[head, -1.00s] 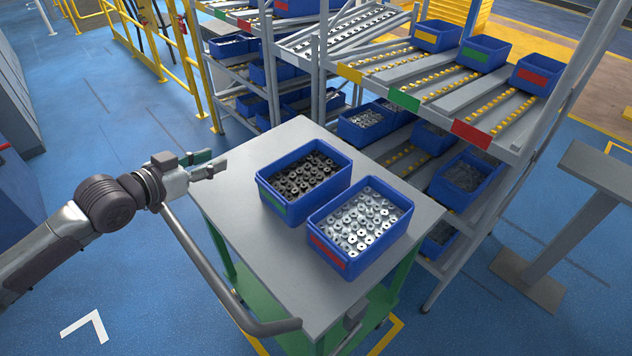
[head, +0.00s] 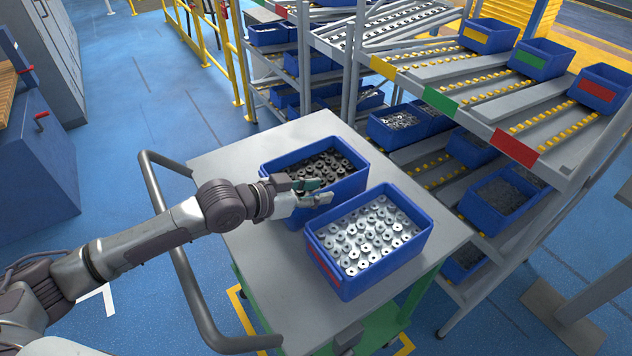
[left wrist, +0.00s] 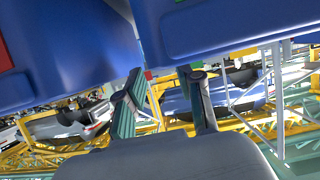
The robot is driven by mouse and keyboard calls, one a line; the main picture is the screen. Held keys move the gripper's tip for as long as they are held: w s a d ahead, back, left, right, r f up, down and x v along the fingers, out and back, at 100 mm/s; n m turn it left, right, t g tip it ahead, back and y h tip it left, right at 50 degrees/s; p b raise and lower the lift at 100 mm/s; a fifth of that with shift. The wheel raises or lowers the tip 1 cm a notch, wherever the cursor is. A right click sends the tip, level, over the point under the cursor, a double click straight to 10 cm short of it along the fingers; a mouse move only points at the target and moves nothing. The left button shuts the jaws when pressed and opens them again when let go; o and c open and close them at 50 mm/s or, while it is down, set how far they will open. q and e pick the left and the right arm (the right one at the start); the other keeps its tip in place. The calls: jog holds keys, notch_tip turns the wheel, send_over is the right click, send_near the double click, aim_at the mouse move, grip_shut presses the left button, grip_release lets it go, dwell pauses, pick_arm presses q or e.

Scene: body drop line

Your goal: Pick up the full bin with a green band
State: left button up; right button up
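The full bin with a green band (head: 352,178) is blue, holds dark ring-shaped parts and stands on the cart top. Its green band was visible in the earlier head view; my left gripper now covers that side. My left gripper (head: 323,191) is at the bin's near wall, beside the neighbouring bin. In the left wrist view its two fingers (left wrist: 164,105) are apart with nothing between them. Whether a finger touches the bin is unclear. My right gripper is not in view.
A blue bin with a red band (head: 405,255), full of silver parts, stands close beside it on the grey cart (head: 285,300). The cart handle (head: 170,240) passes below my left arm. A flow rack (head: 470,110) with more bins stands behind and right.

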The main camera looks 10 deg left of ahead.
aim_at(333, 184)
pick_arm(q)
jog(key=x, duration=0.1)
jog(key=p+x, duration=0.1)
jog(key=x, duration=0.2)
jog(key=shift+w+r+p, duration=0.15)
jog(key=shift+w+p, duration=0.25)
jog(key=shift+w, duration=0.2)
jog(key=shift+w+d+f, duration=0.15)
jog(key=shift+d+f, duration=0.05)
jog(key=shift+c, duration=1.8)
grip_shut()
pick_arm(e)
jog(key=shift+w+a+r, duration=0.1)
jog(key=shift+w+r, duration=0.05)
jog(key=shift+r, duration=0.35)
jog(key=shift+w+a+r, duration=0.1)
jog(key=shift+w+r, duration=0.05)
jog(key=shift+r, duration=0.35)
pick_arm(q)
jog(key=shift+r, duration=0.1)
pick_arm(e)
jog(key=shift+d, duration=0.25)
